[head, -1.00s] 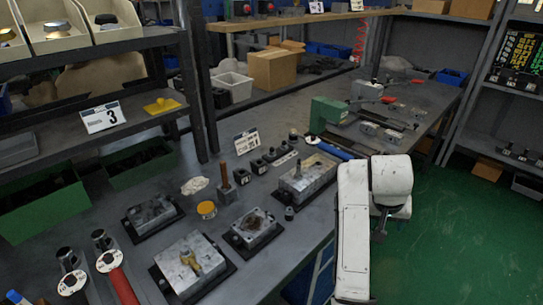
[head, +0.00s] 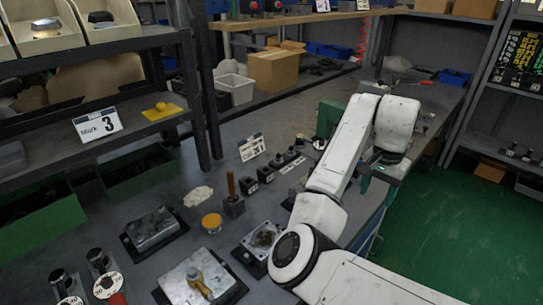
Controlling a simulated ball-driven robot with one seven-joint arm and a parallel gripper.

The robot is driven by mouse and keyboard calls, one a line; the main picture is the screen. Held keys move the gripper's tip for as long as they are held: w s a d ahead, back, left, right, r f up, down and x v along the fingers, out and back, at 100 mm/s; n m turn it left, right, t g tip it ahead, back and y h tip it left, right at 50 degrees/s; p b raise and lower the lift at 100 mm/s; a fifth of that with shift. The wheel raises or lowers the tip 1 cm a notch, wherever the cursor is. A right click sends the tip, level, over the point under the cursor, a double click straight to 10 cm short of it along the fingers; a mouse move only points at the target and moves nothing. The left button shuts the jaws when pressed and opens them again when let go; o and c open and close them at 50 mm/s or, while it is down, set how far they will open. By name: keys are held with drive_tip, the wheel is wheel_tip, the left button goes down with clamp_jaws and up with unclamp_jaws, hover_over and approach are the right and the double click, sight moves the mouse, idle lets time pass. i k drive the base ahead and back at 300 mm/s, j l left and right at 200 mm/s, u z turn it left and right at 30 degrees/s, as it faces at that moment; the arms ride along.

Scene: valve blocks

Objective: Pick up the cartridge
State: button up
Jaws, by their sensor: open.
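My white arm reaches up from the lower right and covers the right part of the bench. My gripper (head: 371,166) shows only as a dark piece below the white wrist; its fingers are small and partly hidden, and I see nothing held in it. I cannot tell for sure which part is the cartridge. A metal valve block (head: 195,276) with a brass-coloured fitting (head: 201,284) lies at the front. Another block (head: 259,240) with a dark opening is partly behind my arm. A third block (head: 154,228) lies at the left. The gripper is apart from these blocks.
A yellow round tin (head: 212,222), a crumpled cloth (head: 198,196) and a wooden-handled tool (head: 232,192) in a dark holder stand mid-bench. The shelf post (head: 207,100) rises at the left. Green floor is free at the right.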

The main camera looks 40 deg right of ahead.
sight(278, 160)
drive_tip(key=i, duration=1.25)
